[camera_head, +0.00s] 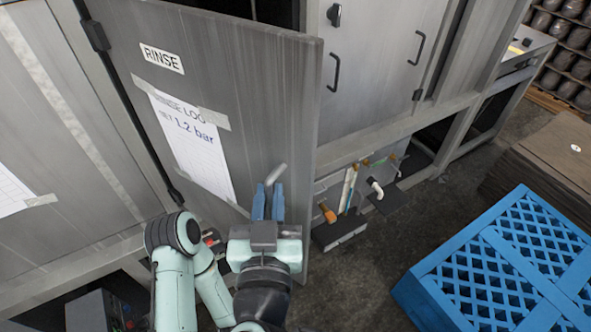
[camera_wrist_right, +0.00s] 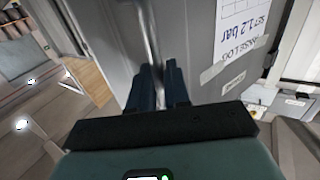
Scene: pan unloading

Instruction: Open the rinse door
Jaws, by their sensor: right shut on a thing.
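The rinse door (camera_head: 262,95) is a grey metal panel with a RINSE label and a taped log sheet (camera_head: 190,140). It is hinged at its left and stands swung out, with a dark gap behind its top edge. Its bar handle (camera_head: 277,174) shows low near the free edge, and also in the right wrist view (camera_wrist_right: 150,35). My right gripper (camera_head: 268,200) is shut on the handle, its blue fingers on either side of the bar. The fingers (camera_wrist_right: 158,88) hide part of the bar in the wrist view. My left gripper is not in view.
A closed grey cabinet door (camera_head: 375,60) with black handles is to the right. Pipes and valves (camera_head: 350,190) sit low beneath it. A blue plastic pallet (camera_head: 500,265) stands on the floor at the right. Dark floor (camera_head: 350,275) lies clear between door and pallet.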

